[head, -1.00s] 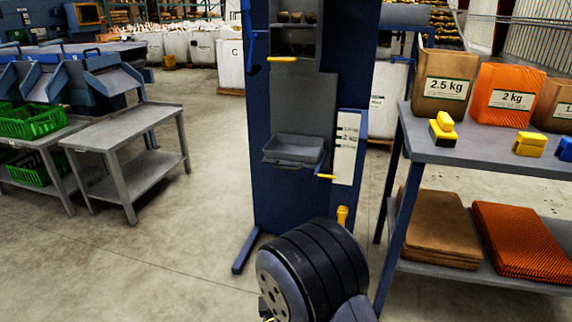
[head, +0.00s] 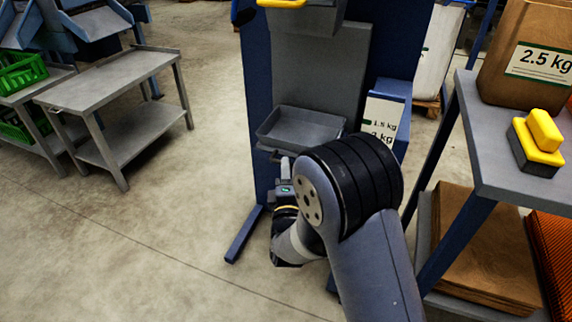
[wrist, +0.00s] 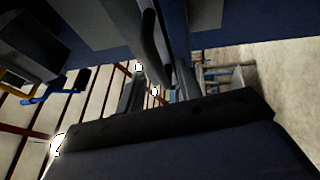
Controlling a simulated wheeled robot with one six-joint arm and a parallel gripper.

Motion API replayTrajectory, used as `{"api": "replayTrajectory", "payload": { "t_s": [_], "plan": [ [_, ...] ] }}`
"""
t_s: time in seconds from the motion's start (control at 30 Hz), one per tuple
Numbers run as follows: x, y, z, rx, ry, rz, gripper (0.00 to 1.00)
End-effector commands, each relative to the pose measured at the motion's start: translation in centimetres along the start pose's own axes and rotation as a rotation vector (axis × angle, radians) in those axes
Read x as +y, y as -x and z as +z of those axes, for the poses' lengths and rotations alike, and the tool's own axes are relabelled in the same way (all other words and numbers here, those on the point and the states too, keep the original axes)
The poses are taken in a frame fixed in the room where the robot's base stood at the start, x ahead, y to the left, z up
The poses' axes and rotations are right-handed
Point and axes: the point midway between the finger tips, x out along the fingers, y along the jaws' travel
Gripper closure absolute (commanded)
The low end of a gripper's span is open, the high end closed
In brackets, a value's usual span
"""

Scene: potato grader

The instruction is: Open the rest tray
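A grey tray (head: 300,128), which I take to be the rest tray, sits on the front of the tall blue machine (head: 258,90). A dark bar shows under its front edge. My gripper (head: 286,168) is just below and in front of this edge. In the wrist view, the two fingers of my gripper (wrist: 160,70) stand apart. A dark curved bar (wrist: 151,40), likely the tray's handle, reaches between them. I cannot tell whether either finger touches it. My arm hides the machine's lower right part in the head view.
A bench (head: 478,140) with a 2.5 kg bag (head: 528,40) and a yellow and black block (head: 535,142) stands close on the right. Folded sacks lie on its lower shelf. A grey table (head: 120,80) stands at left. The floor between is clear.

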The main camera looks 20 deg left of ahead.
Motion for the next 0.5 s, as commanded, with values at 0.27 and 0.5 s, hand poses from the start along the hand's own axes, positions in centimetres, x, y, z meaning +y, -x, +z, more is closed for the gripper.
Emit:
{"api": "replayTrajectory", "payload": {
  "t_s": [0.27,0.5],
  "plan": [
    [0.0,-2.8,0.0,0.000,0.001,0.000,0.66],
    [0.0,-3.0,0.0,0.001,0.001,0.000,0.66]
  ]
}}
